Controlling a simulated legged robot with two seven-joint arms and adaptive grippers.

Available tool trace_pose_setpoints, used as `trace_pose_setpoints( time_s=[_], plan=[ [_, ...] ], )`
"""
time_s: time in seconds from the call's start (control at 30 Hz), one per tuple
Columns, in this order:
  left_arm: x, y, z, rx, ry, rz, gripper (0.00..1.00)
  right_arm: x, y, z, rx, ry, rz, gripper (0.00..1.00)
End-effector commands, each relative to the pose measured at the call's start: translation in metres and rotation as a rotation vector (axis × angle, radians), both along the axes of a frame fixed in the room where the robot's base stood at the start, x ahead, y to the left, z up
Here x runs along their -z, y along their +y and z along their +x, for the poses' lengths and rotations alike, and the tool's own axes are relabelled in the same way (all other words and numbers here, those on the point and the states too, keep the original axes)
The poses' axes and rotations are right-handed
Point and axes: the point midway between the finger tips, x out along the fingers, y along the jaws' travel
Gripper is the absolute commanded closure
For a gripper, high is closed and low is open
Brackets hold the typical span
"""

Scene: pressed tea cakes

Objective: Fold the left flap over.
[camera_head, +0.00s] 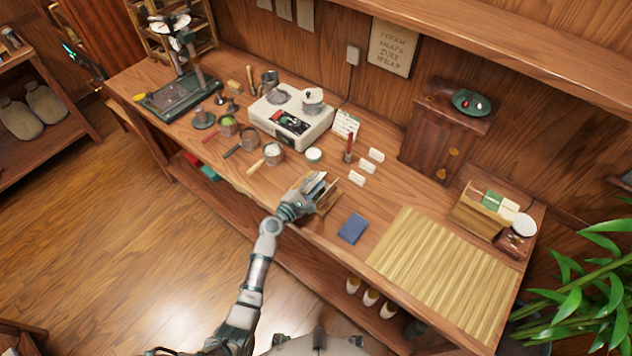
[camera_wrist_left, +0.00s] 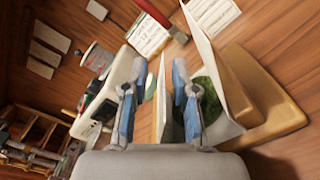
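A wrapper paper (camera_head: 317,181) stands with raised flaps on a small wooden stand (camera_head: 328,199) near the table's front edge. The left wrist view shows green tea (camera_wrist_left: 209,99) between the paper's sides. One tall white flap (camera_wrist_left: 206,55) rises on the right there; a narrower flap (camera_wrist_left: 163,105) stands on the left. My left gripper (camera_head: 306,200) is at the paper. In the wrist view its blue fingertips (camera_wrist_left: 157,95) are apart, with the narrower flap in the gap, close to the right finger. It is not clamped. My right gripper is not in view.
A blue cloth (camera_head: 353,228) and a slatted mat (camera_head: 443,268) lie to the right. Small white cards (camera_head: 366,167) and a red-handled brush (camera_head: 349,147) stand behind. A white appliance (camera_head: 290,120) and several pots are further back left.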

Motion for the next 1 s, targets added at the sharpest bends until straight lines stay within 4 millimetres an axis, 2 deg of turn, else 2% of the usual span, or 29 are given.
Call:
trace_pose_setpoints(
  time_s=[0.17,0.27,0.7,0.83,1.0],
  plan=[
    [-0.001,0.0,-0.002,0.001,-0.002,0.001,0.73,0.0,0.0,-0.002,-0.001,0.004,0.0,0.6],
    [0.0,0.007,-0.012,0.001,-0.001,0.003,0.73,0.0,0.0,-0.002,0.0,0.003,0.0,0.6],
    [0.002,0.062,-0.084,0.0,0.001,0.002,0.73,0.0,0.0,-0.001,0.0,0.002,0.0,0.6],
    [0.001,0.07,-0.094,-0.001,0.001,0.0,0.73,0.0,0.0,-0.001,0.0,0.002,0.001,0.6],
    [0.001,0.072,-0.097,-0.001,0.001,0.0,0.73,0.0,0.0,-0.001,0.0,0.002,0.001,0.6]
  ],
)
